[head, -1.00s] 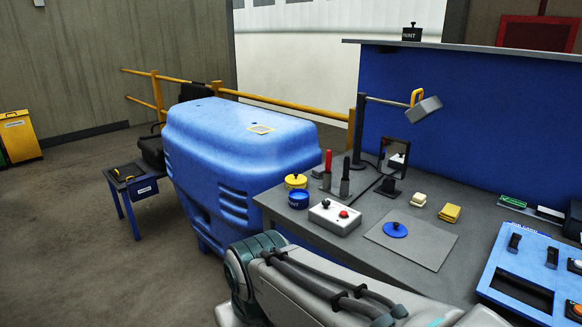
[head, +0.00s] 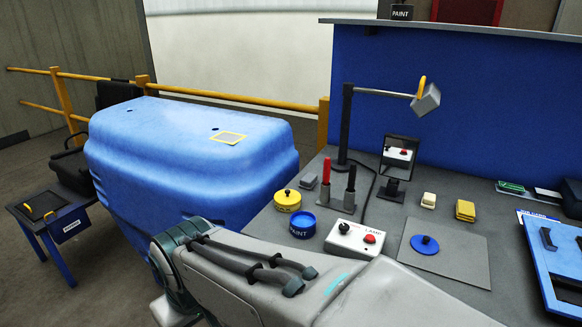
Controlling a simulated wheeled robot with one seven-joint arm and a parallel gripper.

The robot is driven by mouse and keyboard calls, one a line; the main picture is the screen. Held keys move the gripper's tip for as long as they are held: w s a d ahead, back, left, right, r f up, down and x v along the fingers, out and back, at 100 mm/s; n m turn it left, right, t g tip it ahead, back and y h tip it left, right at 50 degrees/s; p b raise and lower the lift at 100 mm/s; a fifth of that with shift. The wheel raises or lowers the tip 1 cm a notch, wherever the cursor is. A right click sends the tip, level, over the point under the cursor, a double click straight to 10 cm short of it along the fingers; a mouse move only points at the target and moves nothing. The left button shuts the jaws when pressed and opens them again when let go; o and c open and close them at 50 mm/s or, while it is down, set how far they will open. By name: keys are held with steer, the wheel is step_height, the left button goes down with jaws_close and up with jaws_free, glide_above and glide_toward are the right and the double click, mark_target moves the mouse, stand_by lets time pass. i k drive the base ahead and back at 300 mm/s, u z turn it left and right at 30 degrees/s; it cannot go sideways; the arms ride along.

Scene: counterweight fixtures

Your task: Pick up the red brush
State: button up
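The red brush (head: 326,171) stands upright with its red handle up, its lower end in or against a small grey block on the grey workbench (head: 300,260). A similar black-handled brush (head: 351,178) stands upright just to its right on another grey block. My arm crosses the lower part of the head view, in front of the bench. My gripper is outside the view, so its opening and its distance from the brush are hidden.
A blue paint pot (head: 302,226), a yellow lidded pot (head: 287,202) and a lamp switch box (head: 354,240) stand close in front of the brushes. A lamp post (head: 345,125) and small mirror (head: 398,157) stand behind. A blue housing (head: 180,160) is left of the bench.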

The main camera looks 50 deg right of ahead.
mark_target(326, 165)
steer(key=z, duration=0.7)
steer(key=i, duration=0.75)
steer(key=z, duration=1.15)
steer(key=i, duration=0.25)
steer(key=z, duration=0.2)
